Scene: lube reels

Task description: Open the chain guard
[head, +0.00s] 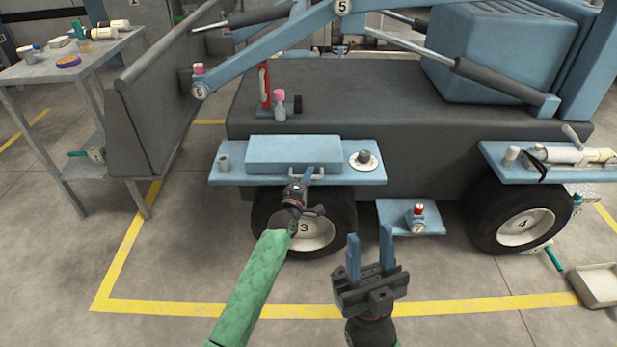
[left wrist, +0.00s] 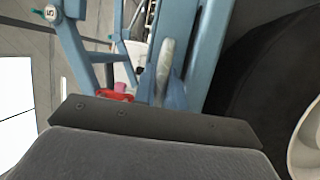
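The chain guard looks to be the blue box-like cover (head: 293,152) on the blue shelf of the machine. It lies flat, with a pale bar handle (head: 319,174) on its front side. My left gripper (head: 308,175) is at this handle, its blue fingers close together. In the left wrist view the pale handle bar (left wrist: 166,62) runs between the fingers, which look closed on it; the contact is partly hidden. My right gripper (head: 370,248) is open and empty, low in front of the machine, right of the left arm.
A lower blue step (head: 425,228) holds a red-topped fitting. A side table (head: 62,72) stands left. The floor in front is clear.

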